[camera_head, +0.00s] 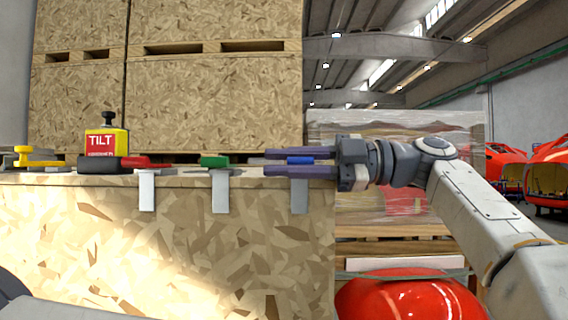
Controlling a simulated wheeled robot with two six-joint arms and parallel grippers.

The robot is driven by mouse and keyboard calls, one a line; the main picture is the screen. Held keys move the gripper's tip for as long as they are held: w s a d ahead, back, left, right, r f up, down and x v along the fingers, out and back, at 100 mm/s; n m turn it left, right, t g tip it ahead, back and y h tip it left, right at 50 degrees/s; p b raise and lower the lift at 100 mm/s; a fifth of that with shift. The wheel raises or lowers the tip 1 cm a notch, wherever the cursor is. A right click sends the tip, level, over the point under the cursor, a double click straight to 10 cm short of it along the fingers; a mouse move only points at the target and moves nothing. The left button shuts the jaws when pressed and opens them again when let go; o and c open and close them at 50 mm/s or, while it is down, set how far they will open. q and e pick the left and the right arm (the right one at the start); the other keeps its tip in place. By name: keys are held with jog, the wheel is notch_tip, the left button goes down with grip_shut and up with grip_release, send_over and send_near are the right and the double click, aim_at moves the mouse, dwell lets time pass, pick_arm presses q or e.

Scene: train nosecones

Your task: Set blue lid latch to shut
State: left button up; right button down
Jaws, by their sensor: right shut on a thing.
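The blue lid latch (300,160) is at the right end of the wooden crate's top edge, above a grey metal plate (299,196) that hangs down the front. My right gripper (272,162) reaches in from the right, level, with its two purple fingers around the blue latch and shut on it. The fingers hide part of the latch, so I cannot tell its exact position. A grey arm part shows at the lower left corner, but my left gripper is not in view.
A green latch (214,161) and a red latch (146,162) sit left along the same edge. A yellow TILT box (106,143) and a yellow handle (36,158) stand farther left. Tall wooden crates (210,100) rise behind. A shiny red nosecone (408,299) is at lower right.

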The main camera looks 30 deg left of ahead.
jog(key=shift+f, duration=0.15)
jog(key=c, duration=0.8)
grip_release()
jog(key=shift+o, duration=0.2)
jog(key=v, duration=1)
jog(key=shift+w+d+p, duration=0.15)
jog(key=shift+d+p, duration=0.15)
jog(key=shift+p, duration=0.15)
